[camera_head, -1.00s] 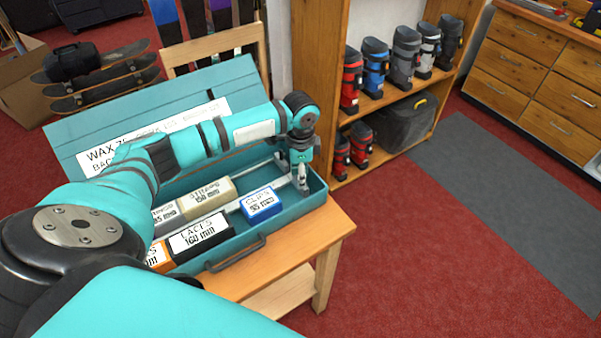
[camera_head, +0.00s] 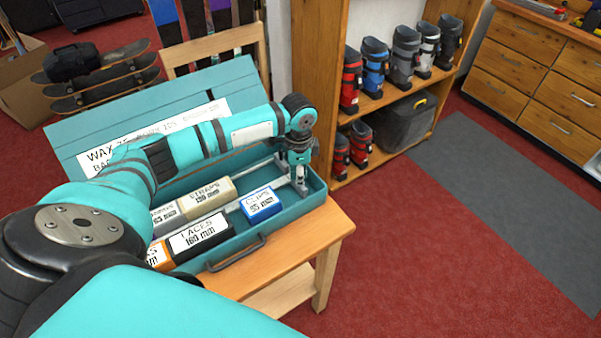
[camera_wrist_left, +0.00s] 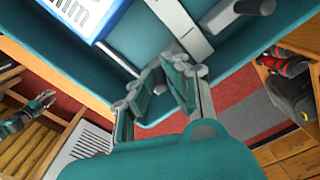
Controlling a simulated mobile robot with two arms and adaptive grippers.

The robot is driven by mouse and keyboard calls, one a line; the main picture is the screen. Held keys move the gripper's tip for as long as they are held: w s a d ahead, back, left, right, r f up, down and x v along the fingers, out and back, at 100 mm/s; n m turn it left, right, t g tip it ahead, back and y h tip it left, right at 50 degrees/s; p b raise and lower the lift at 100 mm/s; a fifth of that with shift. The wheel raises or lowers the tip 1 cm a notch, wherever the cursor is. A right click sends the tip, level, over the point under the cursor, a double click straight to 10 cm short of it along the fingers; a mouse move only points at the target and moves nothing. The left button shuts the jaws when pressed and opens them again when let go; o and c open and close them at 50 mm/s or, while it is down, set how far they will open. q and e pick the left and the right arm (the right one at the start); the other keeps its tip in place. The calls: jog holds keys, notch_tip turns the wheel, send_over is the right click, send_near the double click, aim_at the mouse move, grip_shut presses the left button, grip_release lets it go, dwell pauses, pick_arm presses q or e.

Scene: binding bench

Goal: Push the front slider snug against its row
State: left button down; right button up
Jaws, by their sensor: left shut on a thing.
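A long teal case (camera_head: 318,190) stands open on a wooden bench. Its front row holds an orange box (camera_head: 158,254), a black LACES box (camera_head: 203,240) and a blue CLIPS box (camera_head: 262,204) at the right end. The CLIPS box also shows in the wrist view (camera_wrist_left: 84,16). My left gripper (camera_head: 302,188) is down inside the case's right end, right of the CLIPS box and apart from it. In the wrist view its fingers (camera_wrist_left: 163,76) are closed at the end of the grey front slider (camera_wrist_left: 182,28); the grip point is partly hidden. My right gripper (camera_wrist_left: 43,100) hangs away from the case, its fingers apart.
The back row holds a cream STRAPS box (camera_head: 208,196) and a grey box (camera_head: 164,214). A dark knob (camera_wrist_left: 254,7) stands near the gripper. The case's handle (camera_head: 237,254) sticks out in front. A boot shelf (camera_head: 352,178) stands behind, right of the bench.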

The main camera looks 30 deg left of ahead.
pick_arm(q)
jog(key=shift+s+a+r+p, duration=0.15)
jog(key=shift+s+a+p, duration=0.15)
jog(key=shift+s+p, duration=0.25)
jog(key=shift+s+a+r+p, duration=0.1)
jog(key=shift+s+a+p, duration=0.25)
jog(key=shift+s, duration=0.65)
jog(key=shift+a+f, duration=0.1)
jog(key=shift+a, duration=0.05)
jog(key=c, duration=1.5)
grip_release()
jog(key=shift+w, duration=0.1)
jog(key=shift+c, duration=0.2)
jog(key=shift+o, duration=0.8)
jog(key=shift+f, duration=0.1)
